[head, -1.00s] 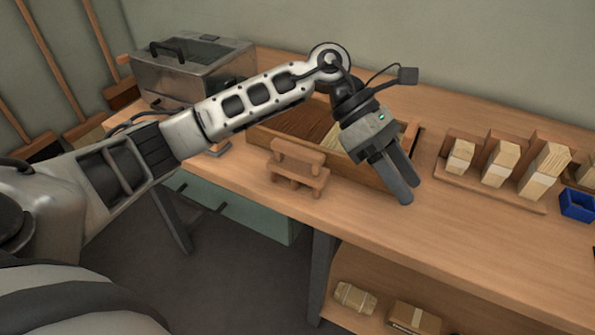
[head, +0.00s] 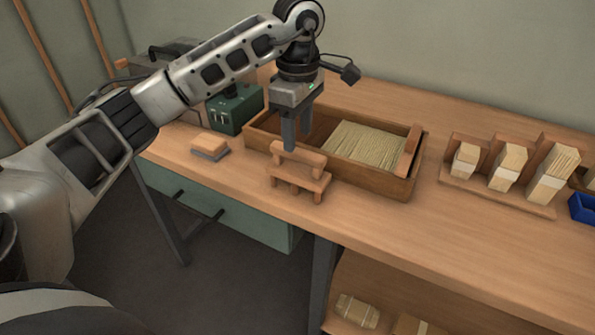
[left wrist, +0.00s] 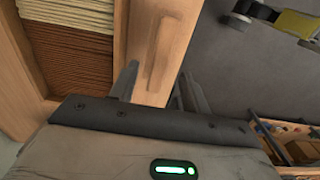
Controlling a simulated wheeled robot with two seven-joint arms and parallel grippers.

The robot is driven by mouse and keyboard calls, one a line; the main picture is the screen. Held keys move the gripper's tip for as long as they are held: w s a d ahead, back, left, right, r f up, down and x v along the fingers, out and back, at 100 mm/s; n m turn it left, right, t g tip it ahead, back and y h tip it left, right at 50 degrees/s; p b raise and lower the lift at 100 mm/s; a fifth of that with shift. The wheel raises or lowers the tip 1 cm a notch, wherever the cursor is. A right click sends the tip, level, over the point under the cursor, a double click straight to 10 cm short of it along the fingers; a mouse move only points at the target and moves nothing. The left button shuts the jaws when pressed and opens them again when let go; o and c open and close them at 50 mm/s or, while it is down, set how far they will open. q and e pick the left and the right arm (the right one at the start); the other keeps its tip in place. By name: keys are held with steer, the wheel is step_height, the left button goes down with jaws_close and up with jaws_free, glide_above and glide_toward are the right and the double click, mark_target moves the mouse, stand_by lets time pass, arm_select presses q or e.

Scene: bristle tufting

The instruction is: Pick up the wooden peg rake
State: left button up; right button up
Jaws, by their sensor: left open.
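The wooden peg rake (head: 298,154) appears to be the horizontal bar at the top of a small wooden rest (head: 297,184), in front of the bristle tray near the table's front edge. I cannot clearly separate rake from rest, and no pegs can be made out. In the left wrist view the rake (left wrist: 166,50) is a pale wooden bar seen from above, in line with the gap between the fingers. My left gripper (head: 298,140) points down, open and empty, just above and slightly behind the bar. It also shows in the left wrist view (left wrist: 157,82). My right gripper is out of view.
A wooden tray (head: 375,182) of bristles stands right behind the rest. A small block (head: 210,146) and a green box (head: 237,108) are to the left. Bare tabletop lies between tray and rack.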

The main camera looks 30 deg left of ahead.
mark_target(297, 150)
arm_select(q)
steer(key=shift+f, duration=3.1)
jaws_close()
